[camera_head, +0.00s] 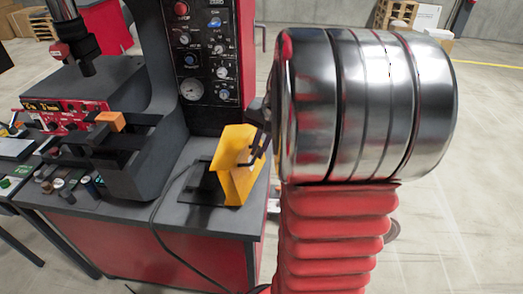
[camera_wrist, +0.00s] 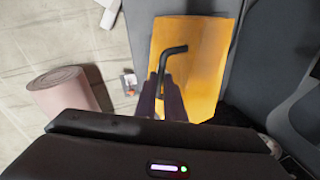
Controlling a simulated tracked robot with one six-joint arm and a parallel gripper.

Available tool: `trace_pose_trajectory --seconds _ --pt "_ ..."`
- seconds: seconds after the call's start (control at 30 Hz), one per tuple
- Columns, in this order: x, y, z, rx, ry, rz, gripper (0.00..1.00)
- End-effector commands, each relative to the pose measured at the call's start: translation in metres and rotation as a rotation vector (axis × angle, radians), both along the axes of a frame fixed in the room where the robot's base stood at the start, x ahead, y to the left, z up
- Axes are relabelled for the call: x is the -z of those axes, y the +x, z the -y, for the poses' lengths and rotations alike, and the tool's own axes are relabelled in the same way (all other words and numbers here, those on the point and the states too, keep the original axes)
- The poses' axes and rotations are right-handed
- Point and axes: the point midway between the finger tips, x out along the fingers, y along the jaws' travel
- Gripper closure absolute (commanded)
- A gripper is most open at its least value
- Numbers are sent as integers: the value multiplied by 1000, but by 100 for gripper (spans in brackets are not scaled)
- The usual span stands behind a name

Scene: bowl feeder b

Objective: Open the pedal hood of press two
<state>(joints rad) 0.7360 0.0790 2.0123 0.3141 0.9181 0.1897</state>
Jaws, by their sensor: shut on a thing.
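The yellow pedal hood (camera_head: 238,172) stands on a black plate on the grey bench top, at the foot of the black press (camera_head: 150,130). In the wrist view the hood (camera_wrist: 205,75) fills the upper middle, with a bent black handle (camera_wrist: 170,62) over it. My gripper (camera_wrist: 165,92) is shut on the lower end of this handle. In the head view my gripper (camera_head: 260,130) is at the hood's upper right edge, partly hidden by my arm. I cannot tell whether the hood is raised; the pedal is not visible.
A control panel (camera_head: 208,60) with knobs and a gauge rises behind the hood. A cable (camera_head: 165,225) runs over the bench's front edge. Small coloured parts (camera_head: 70,185) and a red box (camera_head: 65,115) with gold lettering are at left. Open floor (camera_head: 470,220) lies right.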

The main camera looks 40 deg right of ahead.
Motion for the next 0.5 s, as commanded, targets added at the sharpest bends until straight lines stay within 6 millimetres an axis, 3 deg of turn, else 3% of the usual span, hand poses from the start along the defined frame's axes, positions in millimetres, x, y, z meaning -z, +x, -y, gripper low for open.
trace_pose_trajectory --seconds 0.07,0.1,0.37,0.5 --pt "2 1 0 2 2 0 100" --pt "2 1 0 3 2 0 90" --pt "2 0 1 3 2 0 72" --pt "1 0 1 3 1 0 72"
